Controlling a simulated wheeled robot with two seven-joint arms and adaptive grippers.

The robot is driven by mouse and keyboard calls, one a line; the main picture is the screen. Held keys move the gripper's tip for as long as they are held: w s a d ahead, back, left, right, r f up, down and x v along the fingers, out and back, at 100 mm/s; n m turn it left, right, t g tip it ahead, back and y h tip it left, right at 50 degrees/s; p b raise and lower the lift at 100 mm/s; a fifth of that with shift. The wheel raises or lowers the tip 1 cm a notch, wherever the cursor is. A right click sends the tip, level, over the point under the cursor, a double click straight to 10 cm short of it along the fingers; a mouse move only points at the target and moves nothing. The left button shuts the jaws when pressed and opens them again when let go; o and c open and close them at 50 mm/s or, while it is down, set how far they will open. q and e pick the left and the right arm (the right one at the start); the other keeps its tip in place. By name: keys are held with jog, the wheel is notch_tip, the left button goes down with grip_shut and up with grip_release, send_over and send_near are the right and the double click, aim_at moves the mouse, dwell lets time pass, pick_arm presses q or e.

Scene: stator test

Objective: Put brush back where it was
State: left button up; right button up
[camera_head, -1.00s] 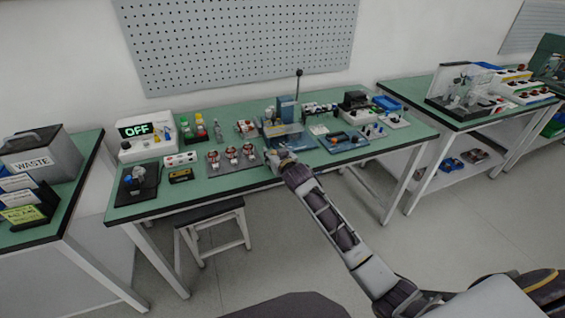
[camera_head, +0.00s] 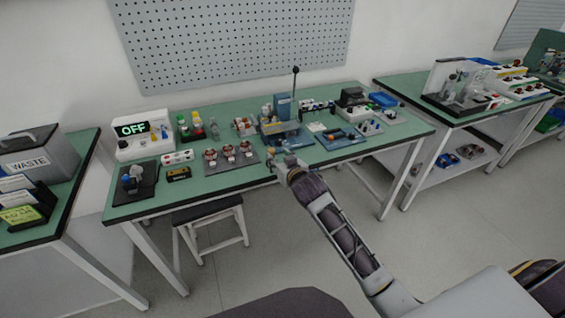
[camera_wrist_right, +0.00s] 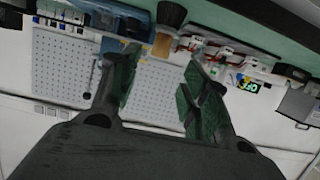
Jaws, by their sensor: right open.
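I cannot pick out the brush for certain. A small dark-and-tan piece (camera_wrist_right: 166,30) near the blue fixture in the right wrist view may be it, but its shape is unclear. In the head view the blue tool tray (camera_head: 287,141) stands at the middle of the green workbench (camera_head: 228,181). My right gripper (camera_head: 278,164) is at the front edge of this bench, in front of the tray. In the right wrist view its two fingers (camera_wrist_right: 160,92) are spread apart with nothing between them. My left gripper is not in view.
Left of the tray is a dark mat (camera_head: 233,160) with several copper-coloured parts. A second blue tray (camera_head: 338,138) is to the right. A tall thin post (camera_head: 295,84) rises behind. A stool (camera_head: 207,213) stands in front of the bench.

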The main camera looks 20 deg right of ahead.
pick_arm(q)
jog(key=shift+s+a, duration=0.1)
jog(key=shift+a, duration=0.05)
pick_arm(e)
jog(key=shift+v, duration=1.2)
